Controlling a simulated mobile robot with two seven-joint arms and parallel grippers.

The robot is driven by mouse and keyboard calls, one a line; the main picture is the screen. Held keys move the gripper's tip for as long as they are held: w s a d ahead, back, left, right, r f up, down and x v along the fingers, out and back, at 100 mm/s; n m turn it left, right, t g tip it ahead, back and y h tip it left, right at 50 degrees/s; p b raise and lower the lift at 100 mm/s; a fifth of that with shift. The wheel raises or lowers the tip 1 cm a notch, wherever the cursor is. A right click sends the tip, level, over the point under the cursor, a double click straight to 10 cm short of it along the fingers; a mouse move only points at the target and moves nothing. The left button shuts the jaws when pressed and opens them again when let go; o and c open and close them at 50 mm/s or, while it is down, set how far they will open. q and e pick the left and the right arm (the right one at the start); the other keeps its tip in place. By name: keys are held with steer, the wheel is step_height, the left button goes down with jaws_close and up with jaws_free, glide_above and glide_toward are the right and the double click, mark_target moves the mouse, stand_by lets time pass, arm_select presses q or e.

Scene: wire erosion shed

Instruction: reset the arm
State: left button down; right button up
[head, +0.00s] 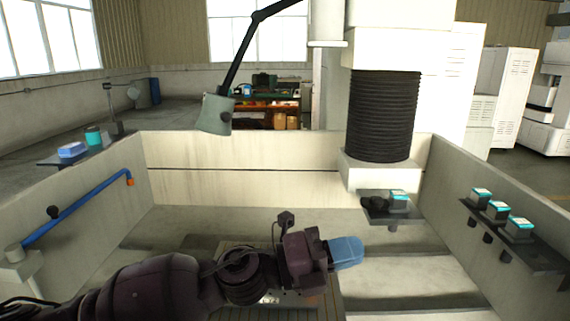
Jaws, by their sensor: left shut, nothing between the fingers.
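My left arm comes in from the lower left and reaches across the bottom of the head view, low inside the walled tank. Its left gripper (347,252) points to the right. The light blue fingers are closed together, with nothing between them. The gripper is apart from the small dark shelf (378,217) above and to its right. A teal-topped block (398,200) sits on that shelf beside a dark round part (374,204). My right gripper is not in the picture.
Tank walls (250,160) enclose the space. A black bellows column (383,115) hangs at the back. A right-hand rack (520,247) holds several teal-topped blocks. A blue pipe (75,207) runs along the left wall. A lamp (215,113) overhangs the back wall.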

arm_select(q)
steer(key=w+a+f+n+t+y, duration=0.3)
steer(key=w+a+n+t, duration=0.15)
steer(key=n+t, duration=0.35)
steer(key=w+a+f+n+t+y, duration=0.2)
steer(key=w+a+n+t, duration=0.3)
steer(key=n, duration=0.6)
steer(key=s+a+f+n+t+y, duration=0.2)
steer(key=a+f+n+y, duration=0.5)
steer(key=a+f+n, duration=0.4)
steer(key=s+a+f+n+g+y, duration=0.1)
steer(key=s+a+f+n+y, duration=0.2)
steer(key=s+a+f, duration=0.3)
steer(key=s+a+f+n+g+y, duration=0.2)
steer(key=s+a+f+y, duration=0.15)
steer(key=a+f, duration=0.45)
steer(key=s+a+f+n+g+y, duration=0.1)
steer(key=s+a+f+n+g, duration=0.1)
steer(key=s+f, duration=0.7)
steer(key=s, duration=0.3)
steer(key=shift+s+a+f, duration=0.3)
steer(key=shift+s+a, duration=0.1)
